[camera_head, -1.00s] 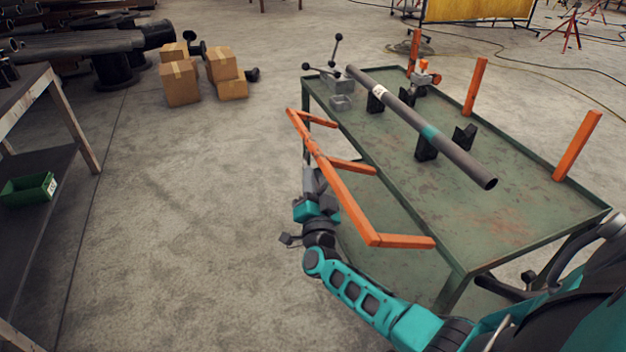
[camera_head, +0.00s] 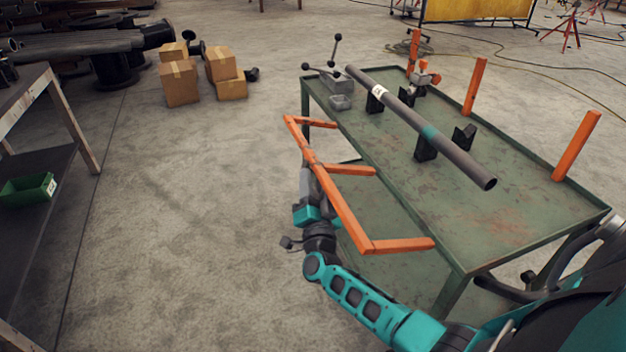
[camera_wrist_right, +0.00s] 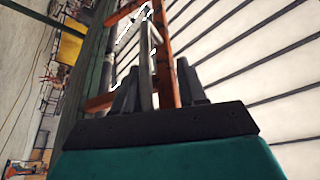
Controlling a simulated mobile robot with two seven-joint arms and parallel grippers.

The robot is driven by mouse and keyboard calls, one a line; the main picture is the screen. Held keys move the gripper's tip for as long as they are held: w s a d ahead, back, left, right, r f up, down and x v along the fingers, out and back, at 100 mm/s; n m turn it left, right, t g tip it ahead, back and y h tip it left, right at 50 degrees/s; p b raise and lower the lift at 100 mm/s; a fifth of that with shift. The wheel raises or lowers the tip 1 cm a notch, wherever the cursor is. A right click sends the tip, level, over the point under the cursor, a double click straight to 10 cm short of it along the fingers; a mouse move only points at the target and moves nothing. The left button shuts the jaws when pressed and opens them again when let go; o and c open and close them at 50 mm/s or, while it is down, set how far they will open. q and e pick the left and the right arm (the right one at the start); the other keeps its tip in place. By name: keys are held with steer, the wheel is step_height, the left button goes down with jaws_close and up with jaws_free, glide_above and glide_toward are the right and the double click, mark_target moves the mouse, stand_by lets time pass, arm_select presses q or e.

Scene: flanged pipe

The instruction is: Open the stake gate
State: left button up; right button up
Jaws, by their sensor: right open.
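The orange stake gate (camera_head: 345,208) leans out from the left long side of the green table (camera_head: 500,215). Its long rail hangs over the floor, and its short stakes run back to the table edge. My right gripper (camera_head: 306,172) is at the rail's outer side, near the middle stake; its fingertips are partly hidden behind the rail. In the right wrist view, my open right gripper (camera_wrist_right: 158,85) has its fingers spread, with the orange gate (camera_wrist_right: 162,50) just beyond and between them. Firm contact cannot be told. My left gripper is not in view.
A long grey pipe (camera_head: 455,157) rests on black supports on the table. Orange posts (camera_head: 577,146) stand along the table's far side. Cardboard boxes (camera_head: 179,83) sit on the floor at back left. A dark workbench (camera_head: 40,130) is at far left. The floor between is clear.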

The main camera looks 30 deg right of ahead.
steer(key=v, duration=1.1)
steer(key=shift+s+a+p, duration=0.25)
steer(key=shift+s+p, duration=0.05)
steer(key=shift+p, duration=0.1)
steer(key=shift+s+f, duration=0.15)
steer(key=shift+f, duration=0.1)
